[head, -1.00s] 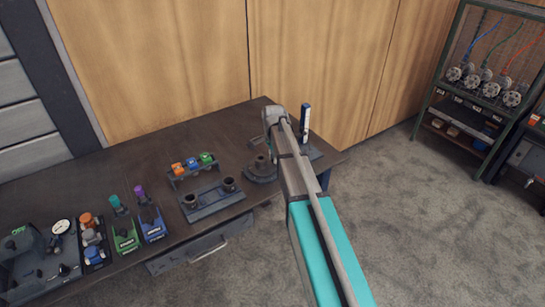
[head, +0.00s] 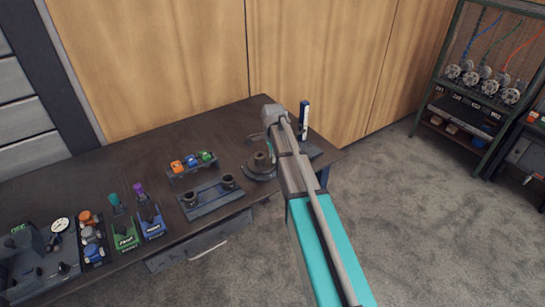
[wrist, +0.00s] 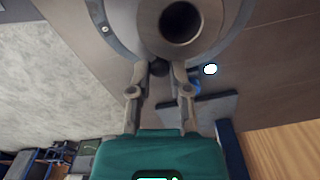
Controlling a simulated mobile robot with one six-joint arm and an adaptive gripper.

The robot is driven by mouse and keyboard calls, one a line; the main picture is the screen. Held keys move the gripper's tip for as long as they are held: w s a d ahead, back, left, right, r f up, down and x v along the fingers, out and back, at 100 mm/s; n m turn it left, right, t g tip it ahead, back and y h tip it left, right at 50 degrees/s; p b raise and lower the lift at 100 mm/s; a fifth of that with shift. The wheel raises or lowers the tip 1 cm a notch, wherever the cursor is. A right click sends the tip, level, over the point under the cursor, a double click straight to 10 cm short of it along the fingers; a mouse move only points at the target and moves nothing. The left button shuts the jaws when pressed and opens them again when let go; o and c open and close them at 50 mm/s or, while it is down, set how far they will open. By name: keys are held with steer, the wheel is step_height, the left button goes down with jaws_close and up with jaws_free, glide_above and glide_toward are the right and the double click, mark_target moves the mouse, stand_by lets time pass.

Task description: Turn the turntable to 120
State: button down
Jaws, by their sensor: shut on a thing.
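The turntable (head: 262,176) is a dark round base with an upright pipe stub on it, near the right end of the bench. In the wrist view its grey disc (wrist: 110,22) and the open mouth of the pipe (wrist: 181,22) fill the top. My gripper (wrist: 160,72) reaches to the near rim of the disc. Its two fingers are closed in on a small dark round knob (wrist: 159,69) at that rim. The angle scale is not readable in either view. In the head view my arm hides the fingertips and part of the turntable.
A dark blue-and-white upright post (head: 304,115) stands just right of my wrist. A fixture with two dark cups (head: 210,196) and a rack of coloured pieces (head: 192,163) lie left of the turntable. Bare bench (head: 120,160) shows behind them.

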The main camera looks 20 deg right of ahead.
steer(key=c, duration=0.6)
jaws_free()
